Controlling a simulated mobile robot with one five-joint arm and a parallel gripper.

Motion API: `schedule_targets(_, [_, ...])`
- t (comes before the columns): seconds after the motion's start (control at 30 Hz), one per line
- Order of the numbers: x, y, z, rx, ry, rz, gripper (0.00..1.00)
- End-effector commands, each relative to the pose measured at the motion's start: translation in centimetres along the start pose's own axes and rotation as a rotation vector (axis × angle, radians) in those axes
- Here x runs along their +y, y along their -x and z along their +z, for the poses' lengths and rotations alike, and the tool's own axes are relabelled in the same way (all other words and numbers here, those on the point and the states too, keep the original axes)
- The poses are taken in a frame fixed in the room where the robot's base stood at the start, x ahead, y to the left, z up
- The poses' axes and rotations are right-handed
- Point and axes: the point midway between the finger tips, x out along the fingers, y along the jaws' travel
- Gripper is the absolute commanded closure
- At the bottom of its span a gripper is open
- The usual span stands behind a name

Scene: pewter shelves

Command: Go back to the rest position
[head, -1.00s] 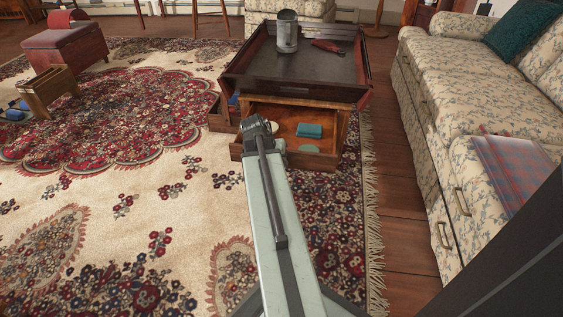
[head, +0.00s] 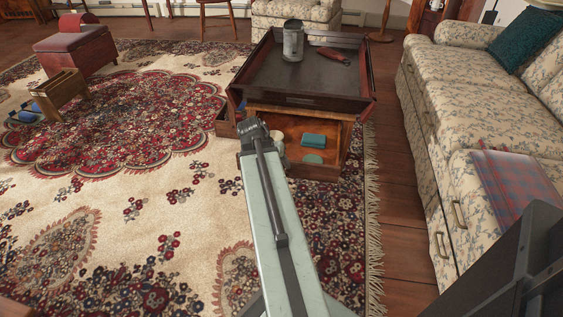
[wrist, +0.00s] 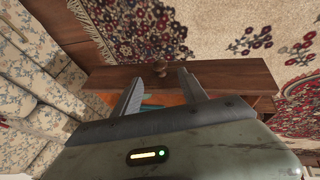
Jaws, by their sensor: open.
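My gripper (wrist: 160,92) shows in the wrist view with its two fingers apart and nothing held between them. In the head view my arm reaches forward toward the dark wooden table; the gripper itself cannot be made out there. The table's open drawer (head: 318,170) holds a teal box-like item (head: 313,140) and a rounded green item (head: 313,159). A pale round item (head: 279,146) beside them is partly hidden by my arm.
The tray-topped table (head: 275,85) carries a grey metal canister (head: 293,42) and a red item (head: 333,56). A floral sofa (head: 455,90) stands on the right. A wooden rack (head: 62,98) and red chest (head: 75,48) are at left. The patterned rug (head: 120,190) is mostly clear.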

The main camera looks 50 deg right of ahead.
Motion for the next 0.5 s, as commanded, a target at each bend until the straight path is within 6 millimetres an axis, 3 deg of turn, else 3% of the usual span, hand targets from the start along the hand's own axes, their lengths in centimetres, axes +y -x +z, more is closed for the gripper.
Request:
schedule_targets(0.07, [0.1,0.95,-0.07,0.0,0.0,0.0,0.5])
schedule_targets(0.5, [0.07,0.63,0.02,-0.001,-0.001,0.001,0.5])
